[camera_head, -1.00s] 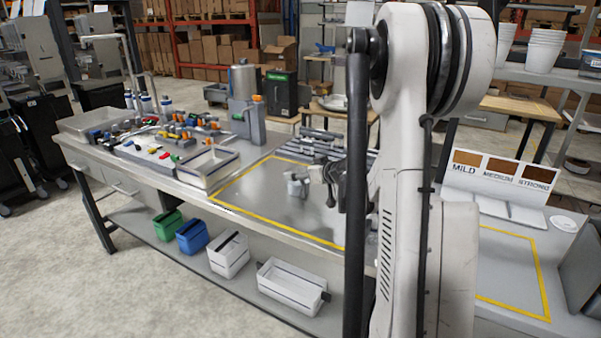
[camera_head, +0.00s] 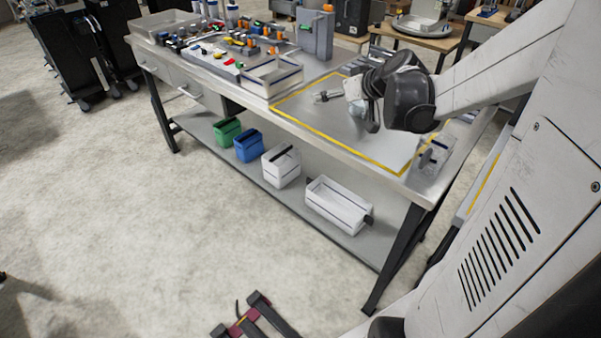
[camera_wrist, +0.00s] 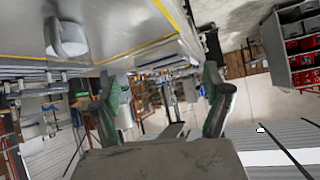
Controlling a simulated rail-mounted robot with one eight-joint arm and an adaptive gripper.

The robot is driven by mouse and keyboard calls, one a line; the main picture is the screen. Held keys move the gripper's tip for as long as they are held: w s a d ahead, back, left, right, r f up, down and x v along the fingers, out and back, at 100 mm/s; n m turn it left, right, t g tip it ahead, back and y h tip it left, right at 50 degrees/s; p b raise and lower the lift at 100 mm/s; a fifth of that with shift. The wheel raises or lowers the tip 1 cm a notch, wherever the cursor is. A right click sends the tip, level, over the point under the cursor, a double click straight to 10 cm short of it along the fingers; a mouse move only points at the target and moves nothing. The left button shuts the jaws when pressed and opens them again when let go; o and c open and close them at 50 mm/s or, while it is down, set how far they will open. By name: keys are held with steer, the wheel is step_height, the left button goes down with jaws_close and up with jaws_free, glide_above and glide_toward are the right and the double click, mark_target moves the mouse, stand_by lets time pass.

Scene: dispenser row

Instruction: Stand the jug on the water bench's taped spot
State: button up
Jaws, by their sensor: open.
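A small grey metal jug (camera_wrist: 66,40) stands on the steel bench (camera_wrist: 125,15), which the wrist view shows upside down. My gripper (camera_head: 322,97) is over this taped area, pointing left, beside the jug. In the wrist view my gripper (camera_wrist: 162,88) has its fingers wide apart with nothing between them. The jug is off to the left of the fingers there, apart from them.
A shallow tray (camera_head: 273,77) and a board of colourful fittings (camera_head: 222,50) occupy the left of the bench. A clear box (camera_head: 432,157) is at its right front corner. Green (camera_head: 227,131), blue (camera_head: 248,146) and white bins (camera_head: 282,165) sit on the lower shelf.

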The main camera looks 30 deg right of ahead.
steer(key=s+a+r+g, duration=0.1)
steer(key=s+a, duration=0.3)
steer(key=a, duration=0.4)
steer(key=s+a+r+g, duration=0.1)
steer(key=s+a, duration=0.4)
steer(key=a, duration=0.2)
steer(key=s+a+f+g, duration=0.1)
steer(key=s+a, duration=0.3)
steer(key=s, duration=0.2)
steer(key=s+a+f+g+h, duration=0.1)
steer(key=s+a, duration=0.3)
steer(key=s, duration=0.3)
steer(key=shift+s+f, duration=0.15)
steer(key=shift+a, duration=0.1)
